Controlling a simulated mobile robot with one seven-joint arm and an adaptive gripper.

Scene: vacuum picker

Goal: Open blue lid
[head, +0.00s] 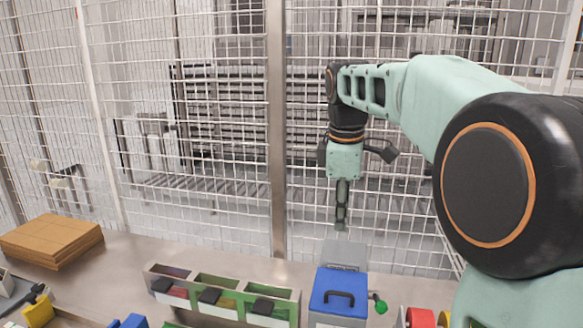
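The blue lid (352,283) lies flat on a grey box (338,320) at the lower middle of the head view. It has a dark arched handle (338,297) on top and looks closed. A grey panel (345,254) stands or lies just behind it. My gripper (341,222) points down above and behind the blue lid, clear of it. Its fingers look like one narrow dark column from this side, so I cannot tell whether they are open. I see nothing held below them.
A bin with several compartments (222,311) stands left of the box. A green ball (381,308) sits close to the box's right side, with red round parts (420,318) further right. Brown boards (52,241) lie far left. A wire fence (215,215) rises behind the table.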

